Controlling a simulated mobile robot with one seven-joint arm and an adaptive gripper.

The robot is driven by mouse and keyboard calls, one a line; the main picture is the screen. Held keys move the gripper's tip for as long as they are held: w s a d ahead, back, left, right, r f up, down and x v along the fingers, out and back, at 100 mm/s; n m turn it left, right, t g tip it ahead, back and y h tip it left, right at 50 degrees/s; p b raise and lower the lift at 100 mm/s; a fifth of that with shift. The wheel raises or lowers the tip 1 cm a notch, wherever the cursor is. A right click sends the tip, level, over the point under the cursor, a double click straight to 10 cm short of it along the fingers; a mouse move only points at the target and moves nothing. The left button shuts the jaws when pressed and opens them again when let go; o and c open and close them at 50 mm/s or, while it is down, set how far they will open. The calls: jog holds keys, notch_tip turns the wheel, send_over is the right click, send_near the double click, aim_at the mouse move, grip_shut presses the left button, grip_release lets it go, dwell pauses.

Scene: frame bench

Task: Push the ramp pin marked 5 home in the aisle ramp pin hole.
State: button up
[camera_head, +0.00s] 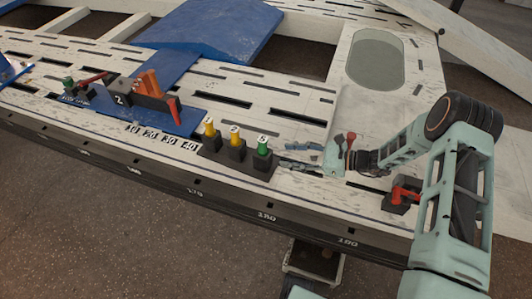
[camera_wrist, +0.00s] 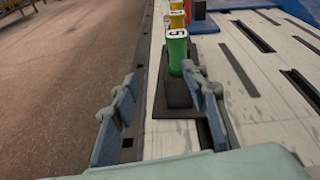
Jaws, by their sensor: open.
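The green ramp pin marked 5 (camera_head: 262,147) stands upright in the right end of a dark stepped holder (camera_head: 238,158) on the bench. In the wrist view the green pin (camera_wrist: 177,55) is ahead of my gripper, with its 5 facing me. My gripper (camera_head: 289,157) is open and empty, low over the bench just right of the pin. In the wrist view its two fingers (camera_wrist: 165,88) are spread, the right fingertip close beside the holder's block. I cannot tell whether they touch. I cannot pick out the aisle ramp pin hole.
Two yellow pins (camera_head: 235,137) stand in the same holder to the left. A blue mat (camera_head: 190,121) carries dark blocks and an orange part. A red-handled clamp (camera_head: 403,194) sits at right by my arm. Slotted white planks and a blue ramp (camera_head: 215,30) lie behind.

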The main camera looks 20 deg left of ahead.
aim_at(263, 146)
jog(key=a+m+y, duration=0.1)
jog(key=a, duration=0.1)
jog(key=a+f+m+t+y+b, duration=0.1)
jog(key=a, duration=0.1)
jog(key=w+a+m+y+b, duration=0.1)
jog(key=a, duration=0.1)
jog(key=shift+f+t, duration=0.4)
jog(key=a, duration=0.1)
jog(key=a+b, duration=0.1)
jog(key=a, duration=0.1)
jog(key=a+f+b, duration=0.1)
jog(key=shift+w+a, duration=0.35)
jog(key=shift+a, duration=0.05)
jog(key=shift+a+r, duration=0.1)
jog(key=shift+a, duration=0.1)
jog(key=shift+c, duration=0.6)
grip_shut()
